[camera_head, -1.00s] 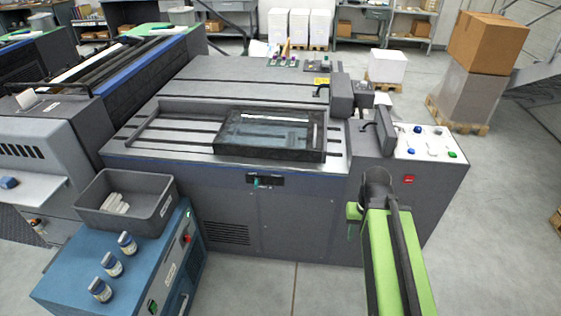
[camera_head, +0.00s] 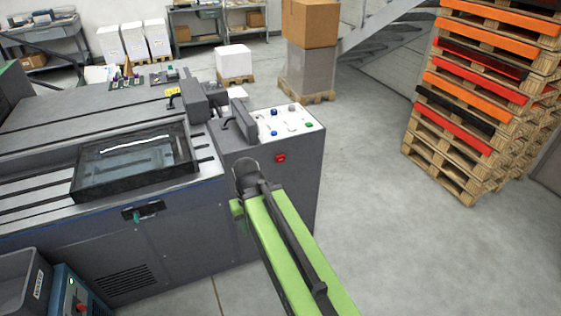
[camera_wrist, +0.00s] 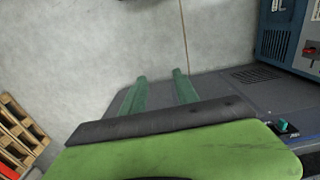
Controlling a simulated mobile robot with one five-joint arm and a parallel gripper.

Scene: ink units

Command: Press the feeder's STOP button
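A grey press-like machine (camera_head: 170,240) fills the left half of the head view. Its sloped top panel (camera_head: 268,128) carries several blue, white and green buttons, and a red switch (camera_head: 280,158) sits on the front below. A blue cabinet (camera_head: 62,285) is cut off at lower left, with a red control (camera_head: 80,307) on its face. A red control (camera_wrist: 309,51) also shows on the blue cabinet in the wrist view. I cannot read a STOP label or tell which unit is the feeder. My gripper (camera_wrist: 160,77) is open and empty, its green fingers apart over floor, touching no button.
A tall stack of pallets (camera_head: 480,95) with orange, red and black boards stands at right. A brown box (camera_head: 310,22) tops a grey wrapped load behind the machine. A grey bin (camera_head: 22,285) is at lower left. The floor (camera_head: 390,250) at right is clear.

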